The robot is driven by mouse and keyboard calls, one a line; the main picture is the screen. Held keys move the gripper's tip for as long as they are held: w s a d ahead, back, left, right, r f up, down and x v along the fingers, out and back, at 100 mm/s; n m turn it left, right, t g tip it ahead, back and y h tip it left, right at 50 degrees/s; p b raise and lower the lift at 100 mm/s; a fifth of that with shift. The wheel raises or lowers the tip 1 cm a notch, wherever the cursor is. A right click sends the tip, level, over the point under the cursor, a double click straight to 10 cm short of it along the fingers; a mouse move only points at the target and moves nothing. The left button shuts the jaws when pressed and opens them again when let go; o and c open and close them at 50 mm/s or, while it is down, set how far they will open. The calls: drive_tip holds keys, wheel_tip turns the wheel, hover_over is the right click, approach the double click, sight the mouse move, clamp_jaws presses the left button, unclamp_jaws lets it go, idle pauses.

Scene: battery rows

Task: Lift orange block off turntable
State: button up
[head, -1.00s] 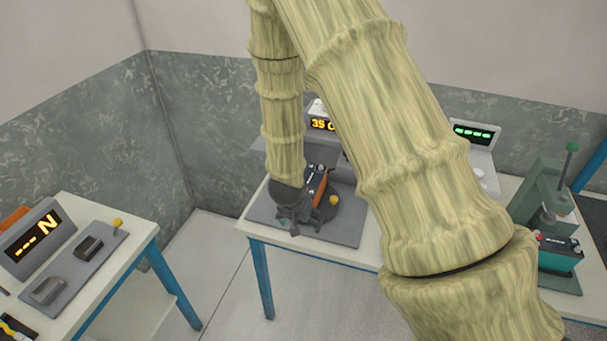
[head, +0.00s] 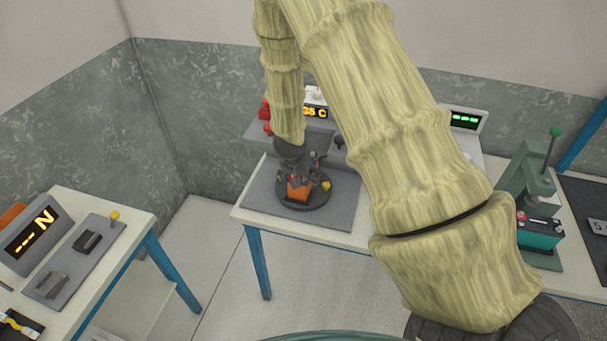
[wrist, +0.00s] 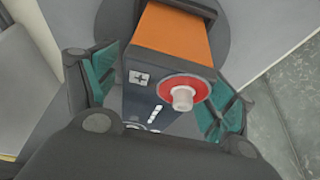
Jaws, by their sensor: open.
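The orange block (head: 299,190) is a battery-like block with a dark top. It sits on the round dark turntable (head: 318,199) on the table. In the wrist view the block (wrist: 172,35) shows its orange side, a plus mark and a red-ringed terminal. My gripper (head: 302,178) is above the block, pointing down. In the wrist view its teal-padded fingers stand on both sides of the block's dark top. The gripper is open, and gaps seem to show beside the block. Whether a pad touches it I cannot tell.
A yellow knob (head: 326,185) stands at the turntable's right edge. Behind is a display reading "35 C" (head: 315,112) with red parts beside it. A green press (head: 530,195) holding a teal battery (head: 540,232) stands to the right. A separate table (head: 130,235) is at the left.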

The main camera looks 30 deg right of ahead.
drive_tip(key=shift+w+d+r+p, duration=0.15)
drive_tip(key=shift+w+d+p, duration=0.35)
drive_tip(key=shift+w+d, duration=0.6)
drive_tip(key=shift+d+f, duration=0.2)
drive_tip(key=shift+f, duration=0.5)
clamp_jaws()
